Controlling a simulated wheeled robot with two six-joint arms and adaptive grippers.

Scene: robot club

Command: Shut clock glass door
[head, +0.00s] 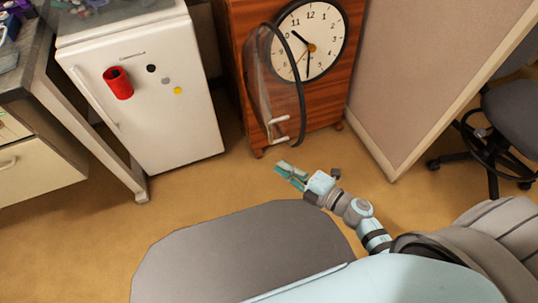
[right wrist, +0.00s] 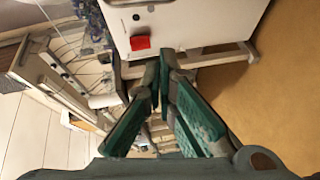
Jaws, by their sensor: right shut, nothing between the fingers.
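The clock's round glass door (head: 301,100) has a black rim and a pale handle (head: 276,124). It stands open, swung out from the wooden clock case (head: 325,105), to the left of and below the white clock face (head: 312,38). My right gripper (head: 289,174) is in front of the case, below the door's lower edge in the picture and apart from it. Its teal fingers are shut and empty. They also show in the right wrist view (right wrist: 163,75), where neither clock nor door is seen. My left gripper is in neither view.
A white fridge (head: 190,125) with a red holder (head: 118,83) stands left of the clock. A beige partition panel (head: 420,70) is close on the right, with an office chair (head: 515,115) beyond it. The floor (head: 220,185) before the clock is clear.

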